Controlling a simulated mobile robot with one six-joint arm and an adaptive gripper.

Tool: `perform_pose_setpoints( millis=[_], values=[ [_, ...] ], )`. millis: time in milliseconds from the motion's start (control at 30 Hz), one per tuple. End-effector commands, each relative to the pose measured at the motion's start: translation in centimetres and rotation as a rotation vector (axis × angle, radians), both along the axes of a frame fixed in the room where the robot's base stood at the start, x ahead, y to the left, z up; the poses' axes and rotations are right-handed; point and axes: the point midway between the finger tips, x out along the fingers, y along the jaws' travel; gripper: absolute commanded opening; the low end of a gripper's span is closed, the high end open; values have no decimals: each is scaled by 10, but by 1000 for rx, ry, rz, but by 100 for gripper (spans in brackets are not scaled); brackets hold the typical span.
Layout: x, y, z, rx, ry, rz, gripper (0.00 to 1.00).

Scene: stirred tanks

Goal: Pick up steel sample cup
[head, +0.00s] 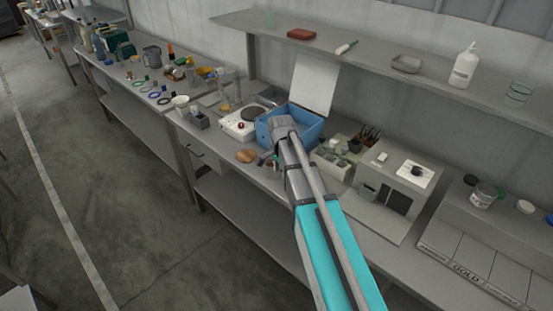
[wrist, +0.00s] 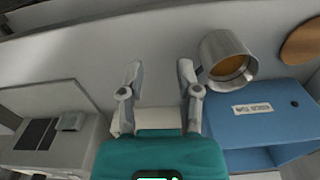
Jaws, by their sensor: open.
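The steel sample cup (wrist: 221,45) shows in the wrist view, to the right of my fingers. It is a shiny metal cylinder with an orange-brown patch inside its mouth. My gripper (wrist: 160,68) is open, with its two grey fingers apart and nothing between them. The cup is outside the fingers, near the right fingertip, and I see no clear grip on it. In the head view my arm reaches over the bench, and I cannot make out the cup clearly there.
A blue box (wrist: 262,122) with a white label is close at the lower right in the wrist view; its lid stands open in the head view. A brown round object (head: 246,156), a hotplate (head: 238,124) and a grey device (head: 392,181) are nearby. A shelf (head: 350,55) runs above.

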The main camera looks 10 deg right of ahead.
Motion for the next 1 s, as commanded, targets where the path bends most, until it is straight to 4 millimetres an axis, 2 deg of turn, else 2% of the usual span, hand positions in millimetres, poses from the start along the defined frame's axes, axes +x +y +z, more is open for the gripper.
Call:
perform_pose_setpoints(
  millis=[33,100,333,500,1000],
  values=[
    [19,0,21,0,0,-64,44],
    [34,0,32,0,0,-154,44],
    [67,1,56,0,0,-363,44],
    [74,0,60,0,0,-422,44],
    [74,0,55,0,0,-427,44]
  ],
)
